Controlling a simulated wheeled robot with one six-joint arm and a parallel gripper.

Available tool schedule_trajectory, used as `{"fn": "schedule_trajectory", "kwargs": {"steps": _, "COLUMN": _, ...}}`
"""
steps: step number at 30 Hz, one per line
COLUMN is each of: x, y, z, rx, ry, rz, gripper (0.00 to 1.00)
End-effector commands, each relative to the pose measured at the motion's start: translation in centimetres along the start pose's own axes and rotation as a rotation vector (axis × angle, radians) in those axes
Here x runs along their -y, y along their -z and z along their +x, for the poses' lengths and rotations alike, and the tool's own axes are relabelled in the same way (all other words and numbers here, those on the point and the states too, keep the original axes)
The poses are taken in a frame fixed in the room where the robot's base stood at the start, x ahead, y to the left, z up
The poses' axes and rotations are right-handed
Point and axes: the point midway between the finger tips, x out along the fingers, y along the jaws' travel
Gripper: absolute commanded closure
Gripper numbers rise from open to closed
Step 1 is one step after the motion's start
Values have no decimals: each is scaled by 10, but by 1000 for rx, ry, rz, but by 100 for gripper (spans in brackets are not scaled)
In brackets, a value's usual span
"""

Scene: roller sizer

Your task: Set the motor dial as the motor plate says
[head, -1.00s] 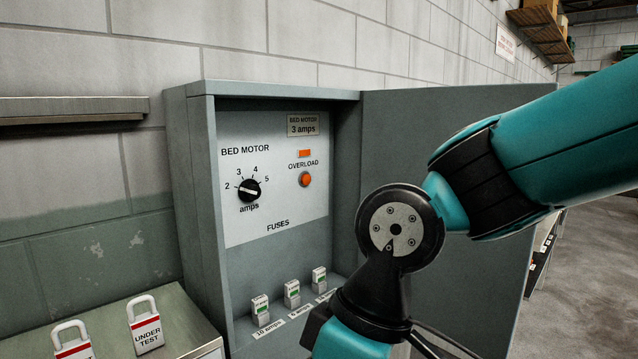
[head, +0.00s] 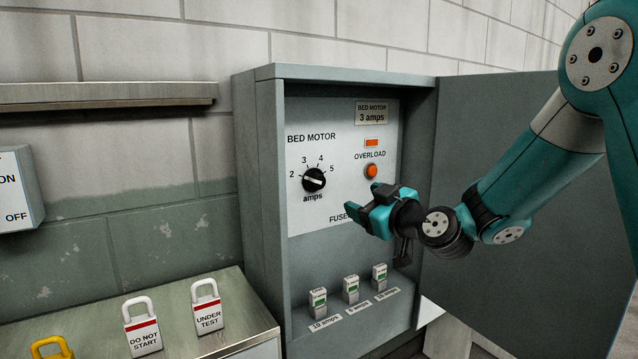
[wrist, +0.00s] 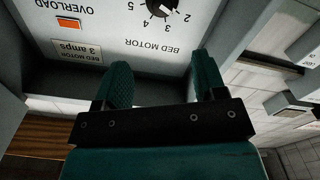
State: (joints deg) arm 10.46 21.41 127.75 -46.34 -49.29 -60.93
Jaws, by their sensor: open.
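The motor dial (head: 314,180) is a round black knob with a white pointer line, on the white panel inside the open grey cabinet. The motor plate (head: 371,113) at the panel's upper right reads "BED MOTOR 3 amps". The dial (wrist: 160,8) and plate (wrist: 78,51) also show upside down in the wrist view, the dial partly cut off. My gripper (head: 362,201) is open and empty, in front of the panel, right of and below the dial. Its fingers (wrist: 161,68) spread in the wrist view.
An orange overload button (head: 371,171) and orange lamp (head: 375,143) sit right of the dial. Several fuses (head: 351,289) stand on the cabinet floor. The open door (head: 520,230) is at right. Padlocks (head: 207,306) stand on a bench at left.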

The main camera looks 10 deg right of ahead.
Motion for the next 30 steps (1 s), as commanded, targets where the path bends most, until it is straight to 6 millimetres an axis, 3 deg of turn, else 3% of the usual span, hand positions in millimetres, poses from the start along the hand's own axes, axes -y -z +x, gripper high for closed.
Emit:
{"fn": "schedule_trajectory", "kwargs": {"steps": 21, "x": 3, "y": 4, "z": 146, "rx": -2, "ry": 7, "rz": -1, "gripper": 36}}
{"fn": "schedule_trajectory", "kwargs": {"steps": 30, "x": 4, "y": 2, "z": 168, "rx": 0, "ry": 5, "rz": 1, "gripper": 36}}
